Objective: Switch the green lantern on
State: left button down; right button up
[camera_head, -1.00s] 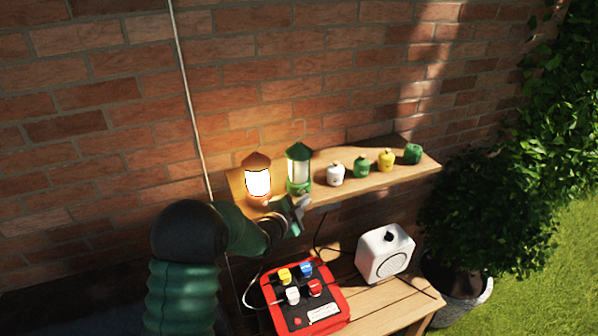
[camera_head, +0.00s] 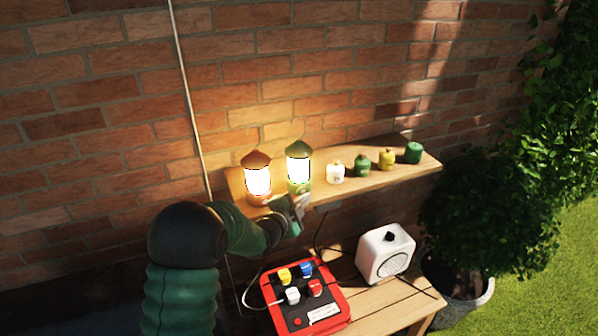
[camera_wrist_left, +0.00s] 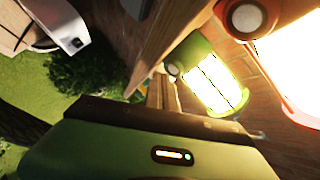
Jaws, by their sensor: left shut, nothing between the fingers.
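The green lantern (camera_head: 299,167) stands upright on the wooden shelf (camera_head: 400,172) and glows bright. It also glows in the left wrist view (camera_wrist_left: 212,82), with a round pale button on its base. The orange lantern (camera_head: 257,176) glows to its left, and shows large at the upper right of the wrist view (camera_wrist_left: 290,55). My left gripper (camera_head: 302,203) is shut and empty, just in front of and below the green lantern's base. I cannot tell whether its fingertips touch the lantern. My right gripper is out of view.
Small white (camera_head: 335,173), green (camera_head: 362,166), yellow (camera_head: 387,160) and dark green (camera_head: 413,153) pots line the shelf. Below, a red box with coloured knobs (camera_head: 337,300) and a white speaker (camera_head: 372,256) sit on the wooden table (camera_head: 400,307). A brick wall (camera_head: 100,100) stands behind.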

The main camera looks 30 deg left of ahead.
pick_arm(q)
jog(key=shift+s+d, duration=0.1)
jog(key=shift+d, duration=0.05)
jog(key=s+d+b, duration=0.2)
jog(key=s+d, duration=0.2)
jog(key=shift+s+r, duration=0.1)
jog(key=shift+s, duration=0.05)
dwell(0.7)
